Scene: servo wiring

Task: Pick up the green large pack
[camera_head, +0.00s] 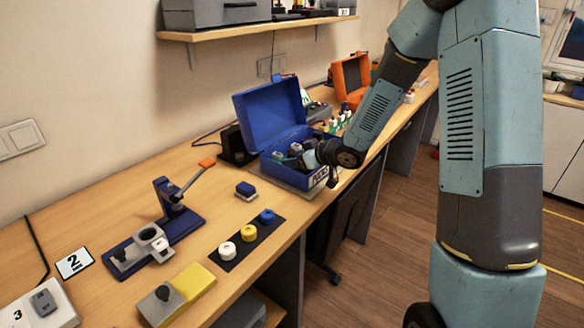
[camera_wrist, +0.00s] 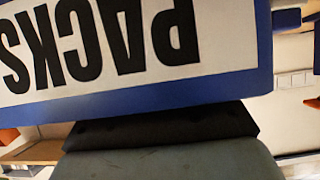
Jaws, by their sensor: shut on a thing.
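The blue box (camera_head: 316,146) labelled PACKS stands open on the workbench, its lid tilted back. Several small packs (camera_head: 279,155) sit inside it. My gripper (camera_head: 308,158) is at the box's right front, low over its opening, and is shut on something. The arm and the box hide what is between the jaws. In the wrist view the PACKS label (camera_wrist: 100,45) is upside down and very close. A black and grey-green shape (camera_wrist: 170,160) fills the bottom of that view; I cannot tell what it is. I cannot make out the green large pack.
Left of the box on the bench are a small blue block (camera_head: 245,191), a black strip (camera_head: 248,243) with three round spools, a blue lever stand (camera_head: 172,222) and a yellow block (camera_head: 195,283). An open orange case (camera_head: 350,75) stands behind. A shelf (camera_head: 250,30) hangs above.

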